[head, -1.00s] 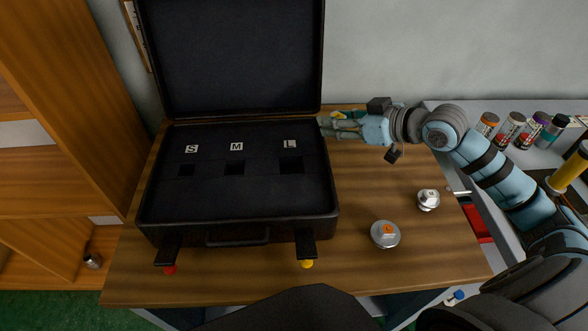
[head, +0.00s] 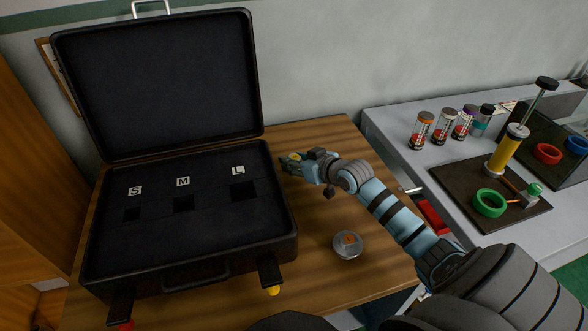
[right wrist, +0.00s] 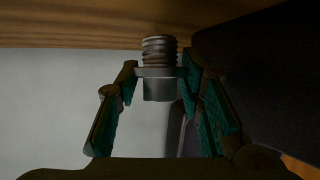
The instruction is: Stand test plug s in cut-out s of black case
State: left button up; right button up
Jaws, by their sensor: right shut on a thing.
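The black case (head: 222,226) stands open on the wooden table, its lid up at the back. Its dark foam has three square cut-outs marked S, M and L; cut-out s (head: 132,214) is at the left and looks empty. My right gripper (head: 287,162) is low beside the case's right side, near the L end. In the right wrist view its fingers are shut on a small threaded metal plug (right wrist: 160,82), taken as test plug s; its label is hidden. The plug's threaded end points up in that picture. My left gripper is not in view.
The grey bench (head: 390,165) at right holds several capped jars, a dark mat, a green ring and a yellow pump. Two latches stick out at the case's front.

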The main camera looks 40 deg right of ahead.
jog(key=shift+f, duration=0.95)
jog(key=shift+f, duration=0.15)
jog(key=o, duration=1.2)
